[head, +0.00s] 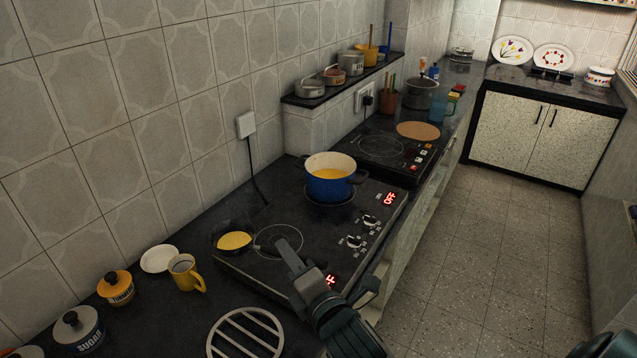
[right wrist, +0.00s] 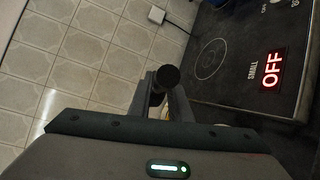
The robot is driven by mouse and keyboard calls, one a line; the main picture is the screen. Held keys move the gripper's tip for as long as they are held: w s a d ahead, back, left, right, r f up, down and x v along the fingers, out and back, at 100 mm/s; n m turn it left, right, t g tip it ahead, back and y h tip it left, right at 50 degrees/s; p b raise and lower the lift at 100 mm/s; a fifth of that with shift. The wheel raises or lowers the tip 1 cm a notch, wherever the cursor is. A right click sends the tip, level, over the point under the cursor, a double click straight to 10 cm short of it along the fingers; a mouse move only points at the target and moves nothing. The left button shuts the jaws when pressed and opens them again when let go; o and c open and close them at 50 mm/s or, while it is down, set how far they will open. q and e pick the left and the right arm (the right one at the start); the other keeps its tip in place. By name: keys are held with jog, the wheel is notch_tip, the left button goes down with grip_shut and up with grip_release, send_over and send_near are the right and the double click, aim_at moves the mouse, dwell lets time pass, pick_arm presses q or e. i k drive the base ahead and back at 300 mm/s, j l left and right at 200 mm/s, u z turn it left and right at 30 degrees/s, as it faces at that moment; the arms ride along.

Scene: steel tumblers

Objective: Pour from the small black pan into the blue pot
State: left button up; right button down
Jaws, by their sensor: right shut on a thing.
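The small black pan (head: 232,226) is at the left edge of the near cooktop in the head view, with yellow contents inside. My right gripper (head: 284,248) is to the right of the pan, over the cooktop, shut on its dark handle. The handle is hard to make out against the black hob; its round end (right wrist: 168,77) shows between the fingers in the right wrist view. The blue pot (head: 330,185) stands upright on the far burner, apart from the pan, with yellow contents in it. My left gripper is not in view.
The near cooktop (head: 265,262) has knobs and red displays on its right side. A yellow mug (head: 184,272), a white saucer (head: 160,258), jars and a round metal rack (head: 245,334) are on the near counter. The tiled wall is at the left.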

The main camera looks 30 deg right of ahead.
aim_at(330, 177)
jog(key=l+u, duration=0.1)
jog(key=u, duration=0.2)
jog(key=l+u, duration=0.15)
jog(key=u, duration=0.2)
jog(key=k+l+u, duration=0.2)
jog(key=l, duration=0.2)
jog(key=k+l+u, duration=0.2)
jog(key=l, duration=0.15)
jog(key=k+l+u, duration=0.2)
jog(key=l, duration=0.15)
jog(key=k+l, duration=0.25)
jog(key=l, duration=0.2)
jog(key=k+l+u, duration=0.1)
jog(key=k+l, duration=0.15)
jog(key=l, duration=0.2)
jog(key=k+l, duration=0.25)
jog(key=l, duration=0.2)
jog(key=k+l+u, duration=0.1)
jog(key=k+l, duration=0.15)
jog(key=l, duration=0.2)
